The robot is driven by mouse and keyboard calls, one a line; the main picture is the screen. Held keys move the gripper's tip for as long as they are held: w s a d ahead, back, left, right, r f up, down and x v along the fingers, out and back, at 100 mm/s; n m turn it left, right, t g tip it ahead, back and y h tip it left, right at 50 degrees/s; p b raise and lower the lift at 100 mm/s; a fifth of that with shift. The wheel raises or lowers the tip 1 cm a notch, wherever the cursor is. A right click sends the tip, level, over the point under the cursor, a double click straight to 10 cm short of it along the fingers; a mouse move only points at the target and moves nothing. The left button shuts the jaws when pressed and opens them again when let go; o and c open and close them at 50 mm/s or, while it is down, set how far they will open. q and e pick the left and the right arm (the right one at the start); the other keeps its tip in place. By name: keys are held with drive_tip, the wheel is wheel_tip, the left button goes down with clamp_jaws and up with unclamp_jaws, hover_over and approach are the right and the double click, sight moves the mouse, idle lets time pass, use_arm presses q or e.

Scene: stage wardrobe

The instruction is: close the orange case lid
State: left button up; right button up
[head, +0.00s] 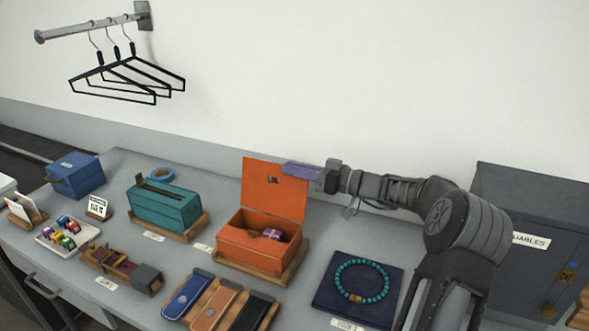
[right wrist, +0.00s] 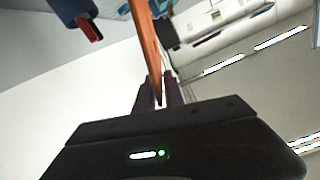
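The orange case (head: 262,240) sits on a wooden base on the counter. Its lid (head: 270,190) stands upright at the back, wide open. A small purple and pale item (head: 271,233) lies inside. My right gripper (head: 301,171) is at the lid's upper right edge, one purple finger in front of the lid. In the right wrist view, the lid (right wrist: 150,45) runs edge-on between the two fingers (right wrist: 160,88), which look closed on it. My left gripper is not in view.
A teal case (head: 165,208) stands left of the orange case, and a blue box (head: 76,175) is farther left. A dark blue mat (head: 325,300) with a beaded ring lies front right. Colored cases on a wooden tray (head: 185,314) lie in front. A grey cabinet (head: 535,195) stands right.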

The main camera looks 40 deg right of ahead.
clamp_jaws()
idle(1.0)
